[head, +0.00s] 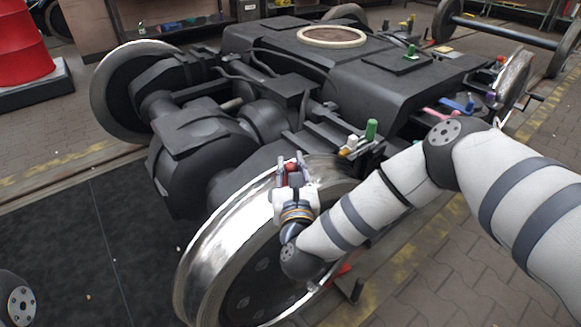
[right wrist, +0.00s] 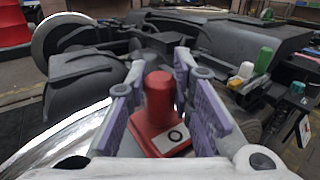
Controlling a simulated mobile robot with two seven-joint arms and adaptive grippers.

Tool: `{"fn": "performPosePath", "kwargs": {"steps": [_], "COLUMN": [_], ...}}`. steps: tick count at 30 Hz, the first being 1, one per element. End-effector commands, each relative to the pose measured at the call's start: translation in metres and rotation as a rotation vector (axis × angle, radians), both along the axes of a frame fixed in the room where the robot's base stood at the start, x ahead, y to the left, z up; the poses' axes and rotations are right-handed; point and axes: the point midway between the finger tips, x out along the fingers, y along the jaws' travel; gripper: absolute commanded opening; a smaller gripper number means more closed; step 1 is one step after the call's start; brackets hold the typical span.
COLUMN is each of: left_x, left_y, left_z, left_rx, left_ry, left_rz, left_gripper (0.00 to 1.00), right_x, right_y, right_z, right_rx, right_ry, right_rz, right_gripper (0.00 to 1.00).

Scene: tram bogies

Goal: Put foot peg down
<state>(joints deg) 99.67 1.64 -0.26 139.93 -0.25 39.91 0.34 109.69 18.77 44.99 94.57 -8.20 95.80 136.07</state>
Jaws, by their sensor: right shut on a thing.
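My right gripper (head: 291,163) is above the rim of the near shiny wheel (head: 225,235). It is shut on a red peg with a square foot, the foot peg (right wrist: 159,95). In the right wrist view the peg stands upright between the two purple-padded fingers of my right gripper (right wrist: 157,78). Its flat red foot has a black ring mark. In the head view only a little red shows between the fingers, and the underside of the foot is hidden. My left gripper is not in view.
The dark bogie frame (head: 385,95) fills the middle. A green peg (head: 371,129) and small white and yellow pieces stand on it right of my gripper. Pink (head: 440,113) and blue (head: 458,103) pieces lie further right. A red drum (head: 22,45) stands back left.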

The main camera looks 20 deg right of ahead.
Motion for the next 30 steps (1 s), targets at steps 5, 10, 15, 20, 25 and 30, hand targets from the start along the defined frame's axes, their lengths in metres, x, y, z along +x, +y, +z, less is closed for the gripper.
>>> {"fn": "performPosePath", "kwargs": {"steps": [5, 10, 15, 20, 25, 30], "left_x": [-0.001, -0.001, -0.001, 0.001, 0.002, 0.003], "left_y": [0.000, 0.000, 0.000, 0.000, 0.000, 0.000], "left_z": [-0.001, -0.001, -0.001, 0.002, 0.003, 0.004], "left_rx": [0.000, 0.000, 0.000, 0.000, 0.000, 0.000], "left_ry": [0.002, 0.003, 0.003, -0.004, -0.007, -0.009], "left_rz": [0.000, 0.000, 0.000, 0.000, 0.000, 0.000], "left_gripper": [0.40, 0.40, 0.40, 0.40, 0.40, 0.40], "right_x": [0.000, 0.000, 0.000, 0.000, -0.031, -0.081], "right_y": [0.000, 0.000, 0.000, 0.000, 0.008, 0.020], "right_z": [-0.001, -0.001, -0.001, 0.005, 0.002, 0.000], "right_rx": [0.000, 0.000, 0.000, -0.001, 0.002, 0.002], "right_ry": [0.000, 0.000, -0.001, -0.003, 0.003, 0.006], "right_rz": [0.000, 0.000, 0.000, 0.000, 0.003, 0.004], "right_gripper": [0.00, 0.41, 0.41, 0.41, 0.41, 0.41]}}
